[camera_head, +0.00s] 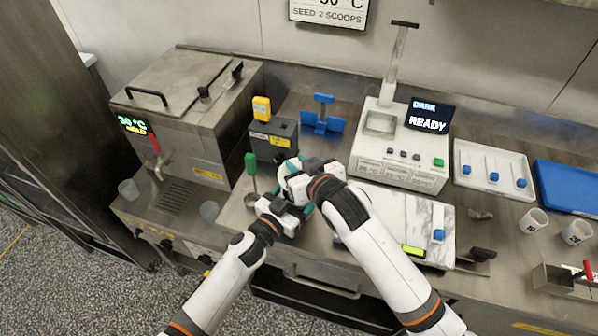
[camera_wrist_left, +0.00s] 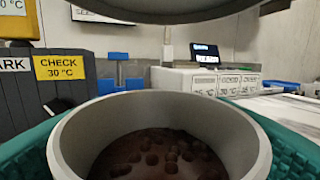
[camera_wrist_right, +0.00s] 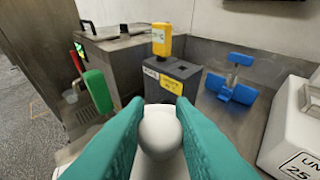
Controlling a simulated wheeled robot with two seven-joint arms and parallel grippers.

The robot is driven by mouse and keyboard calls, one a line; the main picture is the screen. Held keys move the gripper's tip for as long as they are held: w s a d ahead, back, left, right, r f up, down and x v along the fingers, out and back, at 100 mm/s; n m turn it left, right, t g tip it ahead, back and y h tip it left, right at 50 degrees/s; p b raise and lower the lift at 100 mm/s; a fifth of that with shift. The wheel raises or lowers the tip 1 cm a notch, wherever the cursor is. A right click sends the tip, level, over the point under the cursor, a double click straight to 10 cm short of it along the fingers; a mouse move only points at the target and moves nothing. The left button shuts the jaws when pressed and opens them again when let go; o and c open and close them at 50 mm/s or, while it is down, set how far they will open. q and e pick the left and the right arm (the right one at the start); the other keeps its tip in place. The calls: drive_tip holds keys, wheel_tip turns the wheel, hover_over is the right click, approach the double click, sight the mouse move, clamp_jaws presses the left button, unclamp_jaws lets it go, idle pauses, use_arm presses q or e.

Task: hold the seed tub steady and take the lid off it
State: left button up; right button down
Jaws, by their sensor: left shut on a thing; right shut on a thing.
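The seed tub (camera_wrist_left: 75,140) is a round grey tub with dark brown contents, open at the top in the left wrist view. My left gripper (camera_head: 292,214) is shut on the tub, with a teal finger at either side of its wall. The grey lid (camera_wrist_left: 165,8) hangs above the tub, with a clear gap between it and the rim. My right gripper (camera_wrist_right: 160,135) is shut on the lid's pale round knob (camera_wrist_right: 160,128). In the head view my grippers and arms hide most of the tub and lid.
A dark grey box with a yellow label (camera_head: 274,141) and a blue stand (camera_head: 322,118) are behind my grippers. A green-handled tool (camera_head: 251,163) stands close on the left. The white READY machine (camera_head: 400,160) and a marble slab (camera_head: 428,222) are to the right.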

use_arm(q)
drive_tip(key=o, duration=1.4)
drive_tip(key=shift+o, duration=0.2)
